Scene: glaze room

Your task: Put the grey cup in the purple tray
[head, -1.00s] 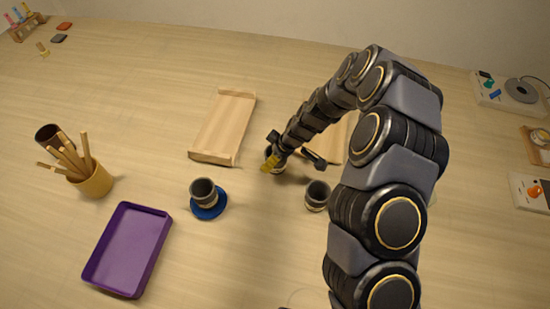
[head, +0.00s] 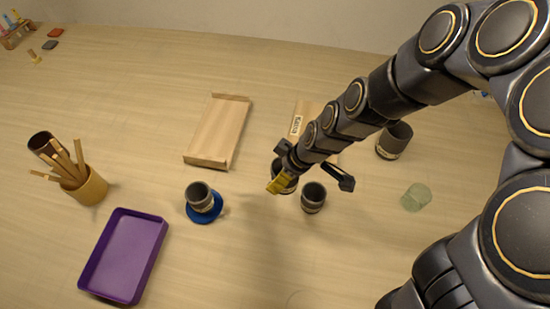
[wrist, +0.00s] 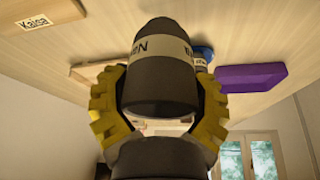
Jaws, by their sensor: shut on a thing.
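My gripper (head: 284,183) is shut on a dark grey cup (head: 289,186), partly hidden by the fingers in the head view. In the wrist view, the yellow-padded fingers of my gripper (wrist: 160,110) close around both sides of this cup (wrist: 160,75), which has a pale name band. I cannot tell for sure how high it is above the table. The purple tray (head: 85,286) lies empty at the front left of the head view; it also shows at the right of the wrist view (wrist: 250,78).
A grey cup (head: 198,193) stands on a blue saucer (head: 207,218) between my gripper and the tray.

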